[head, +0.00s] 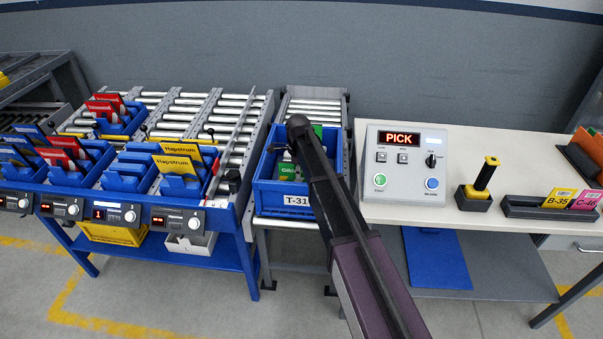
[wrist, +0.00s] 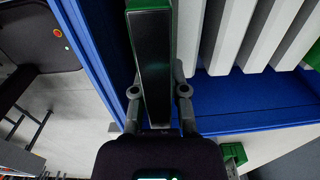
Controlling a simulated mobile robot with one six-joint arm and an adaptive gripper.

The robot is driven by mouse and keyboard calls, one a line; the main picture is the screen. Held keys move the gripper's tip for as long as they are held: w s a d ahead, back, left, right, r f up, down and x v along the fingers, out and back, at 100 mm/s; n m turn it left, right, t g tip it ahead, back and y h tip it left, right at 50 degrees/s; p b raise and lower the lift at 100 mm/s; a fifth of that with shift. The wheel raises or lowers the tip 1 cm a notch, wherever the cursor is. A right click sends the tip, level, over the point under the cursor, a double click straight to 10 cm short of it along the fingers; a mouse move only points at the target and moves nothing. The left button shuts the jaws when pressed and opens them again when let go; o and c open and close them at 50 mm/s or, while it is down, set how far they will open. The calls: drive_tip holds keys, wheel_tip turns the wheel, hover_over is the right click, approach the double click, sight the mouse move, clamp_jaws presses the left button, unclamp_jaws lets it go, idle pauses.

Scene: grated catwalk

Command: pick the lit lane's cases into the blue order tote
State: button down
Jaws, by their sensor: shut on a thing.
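The blue order tote (head: 262,196), labelled T-31, stands on a short roller stand in the middle of the head view. Green cases (head: 287,168) show inside it. My gripper (head: 298,128) reaches down at the tote, with its fingers mostly hidden by my arm in the head view. In the wrist view my gripper (wrist: 158,92) is shut on a dark-faced case with green edges (wrist: 155,50). A strip of the tote's blue floor (wrist: 250,105) is bare.
On the right table stand a PICK control box (head: 405,165) and a yellow-black hand tool (head: 481,182).

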drive_tip(key=shift+f+b, duration=0.5)
drive_tip(key=shift+f, duration=0.1)
drive_tip(key=c, duration=0.6)
unclamp_jaws()
drive_tip(key=o, duration=0.4)
drive_tip(key=shift+o, duration=0.2)
drive_tip(key=shift+r, duration=0.1)
drive_tip(key=shift+r+p, duration=3.95)
drive_tip(key=shift+p, duration=0.1)
